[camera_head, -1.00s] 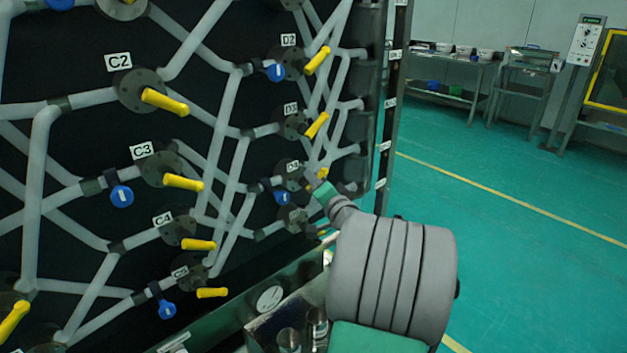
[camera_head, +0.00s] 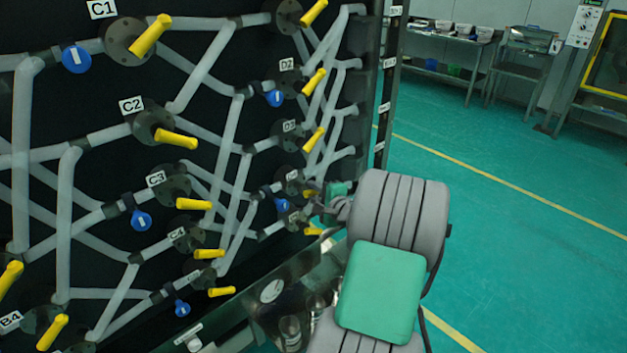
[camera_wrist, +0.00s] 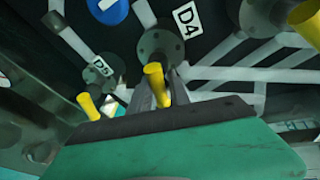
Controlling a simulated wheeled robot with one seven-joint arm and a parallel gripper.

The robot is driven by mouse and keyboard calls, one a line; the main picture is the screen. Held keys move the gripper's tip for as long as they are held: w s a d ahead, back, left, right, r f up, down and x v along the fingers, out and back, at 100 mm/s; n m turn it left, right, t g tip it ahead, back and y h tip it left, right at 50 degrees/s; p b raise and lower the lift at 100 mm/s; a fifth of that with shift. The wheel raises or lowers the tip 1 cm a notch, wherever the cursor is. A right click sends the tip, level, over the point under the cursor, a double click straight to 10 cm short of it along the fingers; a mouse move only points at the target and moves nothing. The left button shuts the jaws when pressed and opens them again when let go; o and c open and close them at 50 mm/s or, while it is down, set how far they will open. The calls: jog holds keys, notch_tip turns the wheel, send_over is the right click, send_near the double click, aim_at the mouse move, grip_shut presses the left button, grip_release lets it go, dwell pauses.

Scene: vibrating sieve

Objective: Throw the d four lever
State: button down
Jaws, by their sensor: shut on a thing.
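The D4 lever (camera_wrist: 155,84) is a yellow handle on a dark round flange, with a white D4 label (camera_wrist: 186,20) beside it in the wrist view. My gripper (camera_wrist: 162,88) is shut on this lever, its two grey fingers on either side of the handle. In the head view my gripper (camera_head: 318,200) is small and partly hidden by my own arm at the right edge of the panel. The D4 lever shows there only as a bit of yellow (camera_head: 309,193).
Another yellow lever (camera_wrist: 88,106) sits below left of D4, and one more (camera_wrist: 306,20) is at upper right. A blue round tag (camera_wrist: 107,8) is close above. Pipes cross the dark panel. A metal ledge (camera_head: 270,290) runs below it. Open green floor (camera_head: 500,240) lies to the right.

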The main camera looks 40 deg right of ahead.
jog(key=shift+s+a+f+m+g+y+p, duration=0.1)
jog(key=shift+a+f+m+g+y+p, duration=0.1)
jog(key=shift+f+m+y+p, duration=0.4)
jog(key=shift+a+f+m+g+y+p, duration=0.1)
jog(key=shift+a+f+m+y+p, duration=0.1)
jog(key=shift+m+p, duration=0.7)
jog(key=c, duration=1.3)
grip_release()
jog(key=shift+w+a+r, duration=0.1)
jog(key=shift+w+r, duration=0.1)
jog(key=shift+r, duration=0.15)
jog(key=shift+d, duration=0.2)
jog(key=shift+s+r, duration=0.1)
jog(key=shift+s, duration=0.1)
jog(key=v, duration=0.7)
jog(key=shift+s, duration=0.25)
